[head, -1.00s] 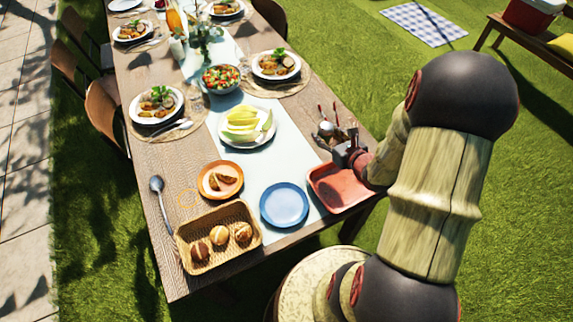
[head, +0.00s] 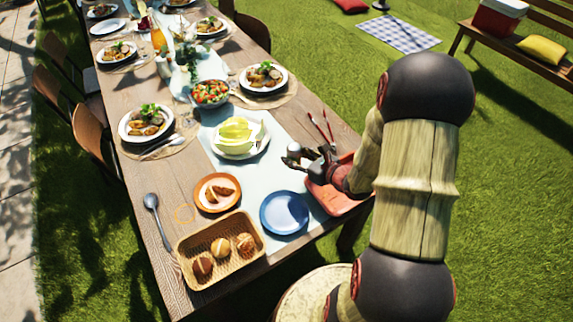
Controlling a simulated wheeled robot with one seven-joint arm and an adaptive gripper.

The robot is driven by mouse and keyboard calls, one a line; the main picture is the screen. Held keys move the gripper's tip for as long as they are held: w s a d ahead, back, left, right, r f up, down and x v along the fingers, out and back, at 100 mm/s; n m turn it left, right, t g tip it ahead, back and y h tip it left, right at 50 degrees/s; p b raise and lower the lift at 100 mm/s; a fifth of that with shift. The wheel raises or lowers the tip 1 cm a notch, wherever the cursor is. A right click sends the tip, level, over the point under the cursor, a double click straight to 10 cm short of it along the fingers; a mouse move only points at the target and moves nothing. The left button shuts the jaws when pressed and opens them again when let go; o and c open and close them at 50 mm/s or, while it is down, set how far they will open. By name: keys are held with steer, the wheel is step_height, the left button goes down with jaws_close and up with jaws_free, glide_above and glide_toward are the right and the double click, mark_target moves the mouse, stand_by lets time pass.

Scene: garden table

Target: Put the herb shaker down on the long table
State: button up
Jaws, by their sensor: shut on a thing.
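The herb shaker (head: 294,149) shows as a small pale, greyish piece at the tip of my gripper (head: 304,160). My gripper is shut on it, and the fingers hide much of it. It is over the right side of the long table (head: 179,179), between the plate of yellow-green slices and the red tray. I cannot tell whether the shaker touches the table.
Around lie a red tray (head: 338,202) under my wrist, a blue plate (head: 284,212), an orange plate (head: 217,193), a bread basket (head: 221,250), a spoon (head: 157,222) and a plate of slices (head: 240,135). Red-tipped sticks (head: 323,128) rise behind my gripper.

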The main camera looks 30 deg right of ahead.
steer(key=w+f+b, duration=0.1)
steer(key=w+f, duration=0.2)
steer(key=f, duration=0.1)
steer(key=w+f+b, duration=0.1)
steer(key=w+f, duration=0.1)
steer(key=shift+w+d+f+b, duration=0.15)
steer(key=shift+w+d+b, duration=0.1)
steer(key=shift+w+b, duration=0.1)
steer(key=shift+w+f+b, duration=0.1)
steer(key=shift+f+b, duration=0.7)
steer(key=shift+f, duration=0.75)
steer(key=shift+f, duration=0.1)
steer(key=o, duration=1.2)
steer(key=shift+o, duration=0.2)
